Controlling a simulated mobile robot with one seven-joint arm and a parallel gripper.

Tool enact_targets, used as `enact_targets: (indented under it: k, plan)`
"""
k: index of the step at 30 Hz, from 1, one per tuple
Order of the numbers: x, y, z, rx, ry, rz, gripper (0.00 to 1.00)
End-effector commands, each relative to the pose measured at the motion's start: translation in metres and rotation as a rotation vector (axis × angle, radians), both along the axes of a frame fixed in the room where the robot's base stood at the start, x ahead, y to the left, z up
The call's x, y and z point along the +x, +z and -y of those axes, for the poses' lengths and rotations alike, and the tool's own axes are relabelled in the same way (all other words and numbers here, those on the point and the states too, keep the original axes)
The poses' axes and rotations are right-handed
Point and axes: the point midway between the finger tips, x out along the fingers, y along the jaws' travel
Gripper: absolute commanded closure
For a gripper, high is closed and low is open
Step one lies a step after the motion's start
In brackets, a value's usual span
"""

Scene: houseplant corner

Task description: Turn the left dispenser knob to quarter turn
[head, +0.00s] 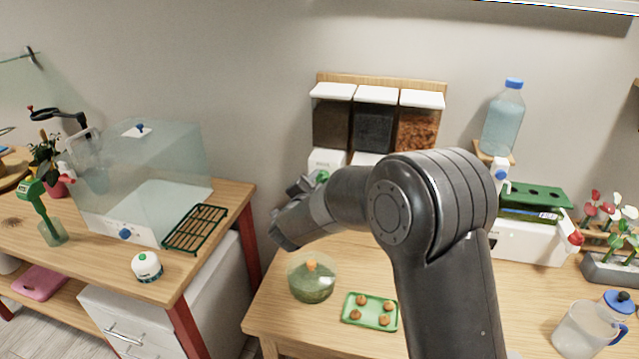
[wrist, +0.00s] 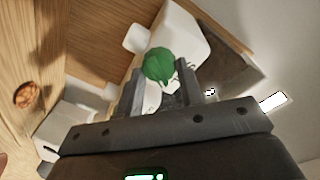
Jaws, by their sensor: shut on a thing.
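The left dispenser (head: 331,122) is the leftmost of three white-lidded bins on the wall, with dark contents and a white front below. Its green knob (head: 322,176) shows partly beside my gripper (head: 308,184). In the wrist view the round green knob (wrist: 160,64) sits between the two fingers of my gripper (wrist: 172,82), and the gripper is shut on it. A white scale with small marks shows just beside the knob. My fingers hide part of the knob and scale, so I cannot tell its exact angle.
A glass dome (head: 311,283) and a green tray (head: 370,311) with several brown balls stand on the table below my arm. A water bottle (head: 503,118) stands at the right. My arm hides the lower fronts of the other dispensers.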

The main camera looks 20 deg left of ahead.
Motion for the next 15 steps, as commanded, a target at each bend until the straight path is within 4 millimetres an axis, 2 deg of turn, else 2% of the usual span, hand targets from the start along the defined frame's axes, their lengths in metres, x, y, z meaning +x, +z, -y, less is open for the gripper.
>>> enact_targets:
  k: [15]
  plan:
    - [-0.0005,-0.0024,0.0022,0.49,0.0,-0.004,0.88]
